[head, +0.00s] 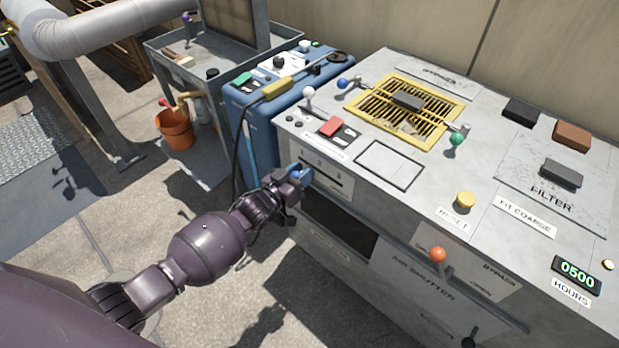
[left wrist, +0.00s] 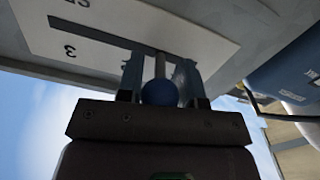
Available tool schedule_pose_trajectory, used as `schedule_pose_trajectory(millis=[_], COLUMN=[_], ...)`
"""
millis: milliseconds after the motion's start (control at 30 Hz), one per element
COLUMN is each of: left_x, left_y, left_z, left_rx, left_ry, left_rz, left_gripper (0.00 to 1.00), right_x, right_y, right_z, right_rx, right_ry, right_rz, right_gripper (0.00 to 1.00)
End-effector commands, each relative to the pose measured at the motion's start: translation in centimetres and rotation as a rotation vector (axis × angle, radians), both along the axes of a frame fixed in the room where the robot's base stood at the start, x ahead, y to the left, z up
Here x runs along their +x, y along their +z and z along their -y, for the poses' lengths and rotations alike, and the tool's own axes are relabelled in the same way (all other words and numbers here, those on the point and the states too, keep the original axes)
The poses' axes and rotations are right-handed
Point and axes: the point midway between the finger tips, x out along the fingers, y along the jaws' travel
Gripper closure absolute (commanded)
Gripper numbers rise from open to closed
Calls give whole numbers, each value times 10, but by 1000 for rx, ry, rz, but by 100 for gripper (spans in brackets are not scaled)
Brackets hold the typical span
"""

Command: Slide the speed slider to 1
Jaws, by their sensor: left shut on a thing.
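The speed slider is a blue ball knob (left wrist: 160,92) on a thin pale stem, coming out of a slot in a white panel (left wrist: 125,22) on the cabinet's front face. My left gripper (head: 299,173) is shut on the knob, one finger on each side of it. In the head view the gripper partly covers the knob, at the left part of the slot. The numbers along the slot are small there; a 3 shows in the left wrist view, well away from the knob. The exact mark at the knob cannot be told. My right gripper is not in view.
The grey cabinet top holds a yellow grille (head: 375,120), a red block (head: 331,127), a white ball knob (head: 309,93) and a yellow button (head: 465,199). An orange ball lever (head: 438,254) is on the front. A blue unit (head: 262,130) stands close left of the cabinet.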

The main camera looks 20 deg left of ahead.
Motion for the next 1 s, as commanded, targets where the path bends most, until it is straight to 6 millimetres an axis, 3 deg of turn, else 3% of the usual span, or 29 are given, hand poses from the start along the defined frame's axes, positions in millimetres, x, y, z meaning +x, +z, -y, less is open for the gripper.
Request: schedule_pose_trajectory(millis=[200,533,567,700,1000], left_x=[10,12,12,11,11], left_y=[-2,0,0,0,0], left_z=[-28,-33,-34,-33,-32], left_rx=[3,2,2,2,0], left_ry=[0,5,5,5,2], left_rz=[-2,-1,-3,-1,0], left_gripper=[100,100,65,44,41], right_x=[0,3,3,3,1], right_y=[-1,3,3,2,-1], right_z=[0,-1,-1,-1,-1], right_rx=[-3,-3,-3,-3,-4], right_ry=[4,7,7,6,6], right_rz=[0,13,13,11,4], right_gripper=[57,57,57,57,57])
